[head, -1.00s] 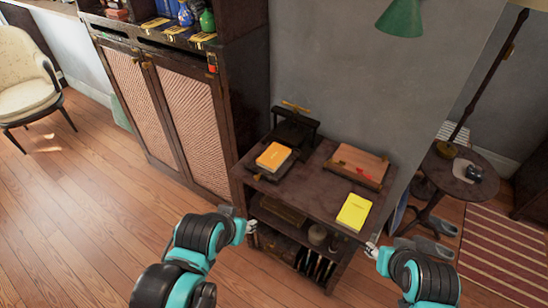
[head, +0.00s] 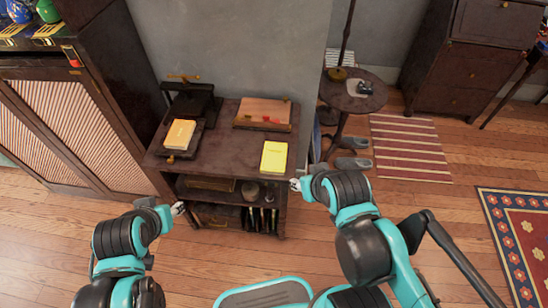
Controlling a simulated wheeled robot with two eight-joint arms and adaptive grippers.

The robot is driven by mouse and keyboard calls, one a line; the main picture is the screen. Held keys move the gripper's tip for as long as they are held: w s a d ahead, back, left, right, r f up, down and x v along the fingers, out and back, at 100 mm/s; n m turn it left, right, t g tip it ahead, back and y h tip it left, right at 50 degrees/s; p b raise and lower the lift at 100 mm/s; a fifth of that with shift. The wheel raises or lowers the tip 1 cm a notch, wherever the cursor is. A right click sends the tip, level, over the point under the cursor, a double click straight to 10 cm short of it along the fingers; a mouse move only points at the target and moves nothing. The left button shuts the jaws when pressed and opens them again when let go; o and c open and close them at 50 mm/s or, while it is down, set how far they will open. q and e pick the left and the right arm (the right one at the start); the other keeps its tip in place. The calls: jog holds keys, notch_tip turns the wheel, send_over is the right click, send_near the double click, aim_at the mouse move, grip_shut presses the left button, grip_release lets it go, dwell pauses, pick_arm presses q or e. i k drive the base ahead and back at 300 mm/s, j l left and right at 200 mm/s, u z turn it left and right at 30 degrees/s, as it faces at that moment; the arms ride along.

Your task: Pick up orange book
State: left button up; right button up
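The orange book (head: 180,134) lies on the bed of a black book press at the left of the dark side table (head: 222,160). My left gripper (head: 178,208) is in front of the table's lower left, below and apart from the book. My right gripper (head: 295,184) is near the table's front right corner, below the yellow book. Both grippers are small in view, and their finger openings cannot be made out. Neither visibly holds anything.
A yellow book (head: 274,157) lies at the table's right, and a wooden board (head: 263,113) is behind it. The press frame (head: 190,100) rises behind the orange book. A cabinet (head: 75,120) stands left; a round table (head: 353,95) stands right. Floor in front is clear.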

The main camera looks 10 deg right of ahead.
aim_at(179, 136)
jog(key=i+j+z, duration=0.3)
jog(key=j, duration=0.25)
jog(key=i+j+z, duration=0.15)
jog(key=j, duration=0.2)
jog(key=i+j+z, duration=0.15)
jog(key=i+j, duration=0.05)
jog(key=j, duration=0.1)
